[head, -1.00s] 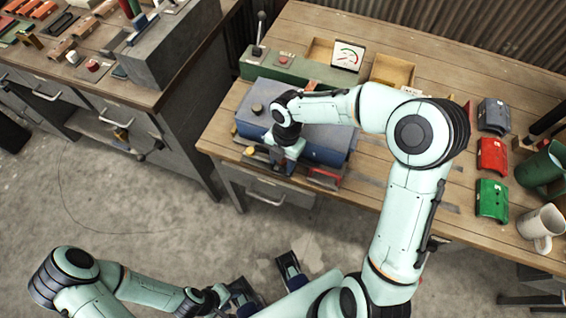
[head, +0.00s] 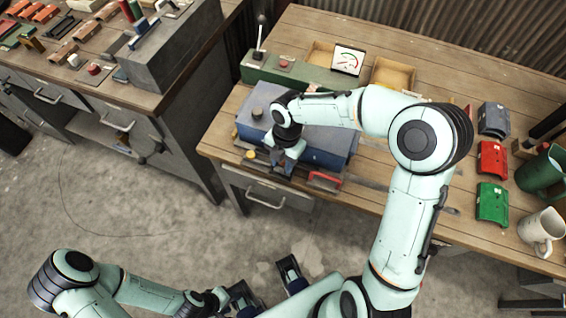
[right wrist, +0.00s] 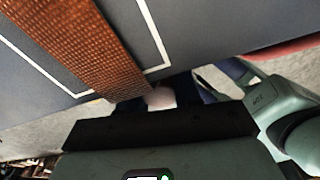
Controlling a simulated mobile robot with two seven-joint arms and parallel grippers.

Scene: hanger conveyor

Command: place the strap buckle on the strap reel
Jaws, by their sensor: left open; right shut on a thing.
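My right gripper (head: 283,165) is at the front edge of a blue box (head: 325,145) on the bench. It is shut on a small pale piece (right wrist: 160,97), seemingly the strap buckle, which is mostly hidden by the gripper. In the right wrist view, an orange-brown woven strap (right wrist: 85,45) crosses a dark panel with a white outline and runs down to the gripper. I cannot make out the strap reel for certain. My left gripper (head: 265,283) is open and empty, low over the floor in front of the bench.
A red handle (head: 325,180) is right of my right gripper. Blue, red (head: 492,158) and green cases, a green mug (head: 540,172) and a white mug (head: 541,230) are at the right. A green lever unit (head: 290,72) is behind.

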